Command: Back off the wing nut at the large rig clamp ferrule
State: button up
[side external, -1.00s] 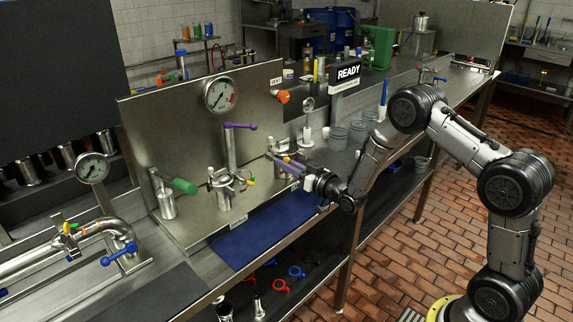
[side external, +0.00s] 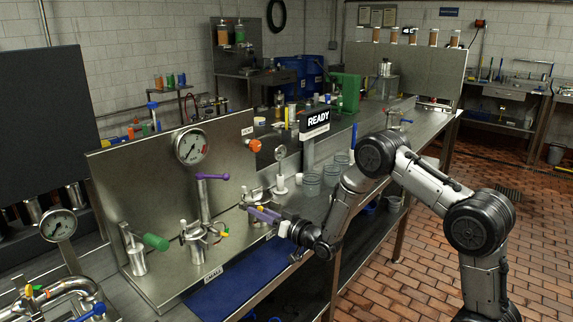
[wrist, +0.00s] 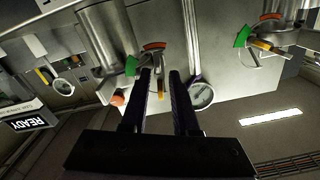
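The large rig clamp (wrist: 150,48) shows in the wrist view beside a wide steel cylinder (wrist: 107,38), with a green tab and an orange-red part. Its yellow-orange wing nut (wrist: 160,88) points between my fingers. My gripper (wrist: 160,74) is open, with one dark finger on each side of the wing nut and gaps visible; I cannot tell whether either finger touches it. In the side view my gripper (side external: 258,213) is level at this clamp, and its purple-looking fingers and the arm hide most of the ferrule.
Another clamp (side external: 203,232) stands left of my gripper, with a purple-handled valve (side external: 212,178) and a gauge (side external: 191,146) above. A green-handled valve (side external: 155,242) is farther left. A blue mat (side external: 240,280) lies in front. A READY sign (side external: 317,122) stands behind my arm.

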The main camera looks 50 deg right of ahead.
jog(key=m, duration=0.3)
jog(key=shift+s+d+f+m, duration=0.1)
jog(key=shift+d+f+m, duration=0.05)
jog(key=shift+f+m, duration=0.2)
jog(key=m, duration=0.4)
jog(key=s, duration=1.4)
jog(key=s+a+r+n, duration=0.1)
jog(key=a+r+n, duration=0.1)
jog(key=r, duration=1)
jog(key=s+a+r+n, duration=0.1)
jog(key=a+r+n, duration=0.2)
jog(key=r, duration=1)
jog(key=shift+s+a+n+y, duration=0.25)
jog(key=shift+a+n+y, duration=0.1)
jog(key=shift+a, duration=0.55)
